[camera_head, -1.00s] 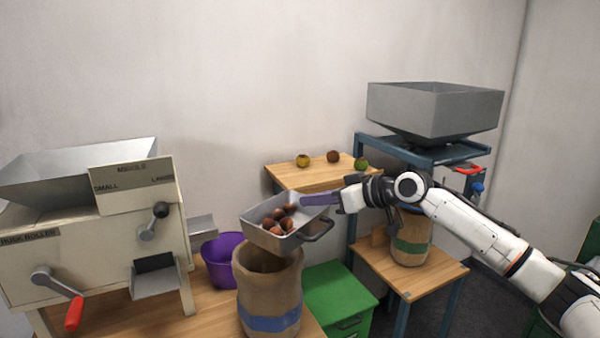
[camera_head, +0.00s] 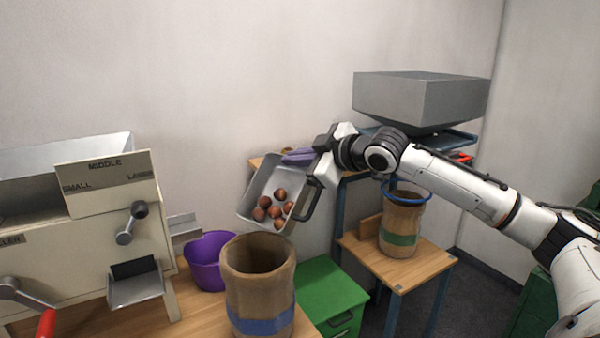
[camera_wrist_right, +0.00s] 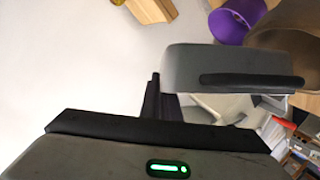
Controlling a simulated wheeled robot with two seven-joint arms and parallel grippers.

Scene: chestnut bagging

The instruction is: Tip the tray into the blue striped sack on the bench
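The grey metal tray (camera_head: 256,193) is held up in the head view, steeply tilted with its low end toward the lower left. Several brown chestnuts (camera_head: 267,214) lie in it near the low end. My right gripper (camera_head: 303,157) is at the tray's upper right edge and seems shut on it. In the right wrist view the tray (camera_wrist_right: 195,68) shows side-on with a dark handle; the fingertips are mostly hidden. The blue striped sack (camera_head: 259,290) stands open on the bench, below the tray and apart from it. My left gripper is not in view.
A purple bucket (camera_head: 207,262) stands left of the sack. A cream sorting machine (camera_head: 112,205) fills the left. A green cabinet (camera_head: 328,290) is right of the sack. A green striped sack (camera_head: 402,222) stands on a small table under a grey hopper (camera_head: 420,98).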

